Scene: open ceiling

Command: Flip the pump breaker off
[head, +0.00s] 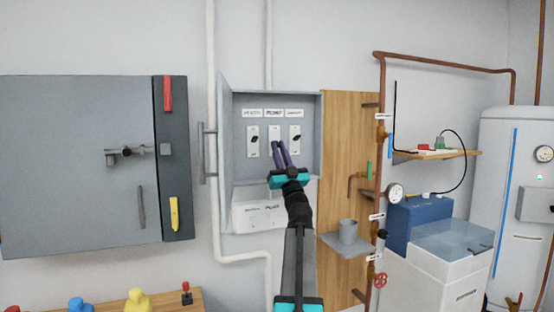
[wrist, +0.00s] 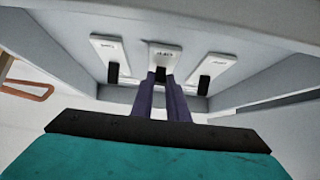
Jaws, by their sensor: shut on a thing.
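The open grey breaker box (head: 321,140) on the wall holds three white switch plates with black levers, under white labels. The middle label seems to read PUMP. The middle plate, the pump breaker (head: 275,133), is partly covered by my gripper (head: 279,146). In the wrist view the middle plate (wrist: 164,54) shows above my purple fingers (wrist: 161,85). The fingers are close together around its black lever, most of which they hide. The left breaker (head: 253,149) and right breaker (head: 294,148) stand clear of the fingers.
The box door (head: 225,140) stands open at the left. The side walls and lower edge of the box lie close around my gripper.

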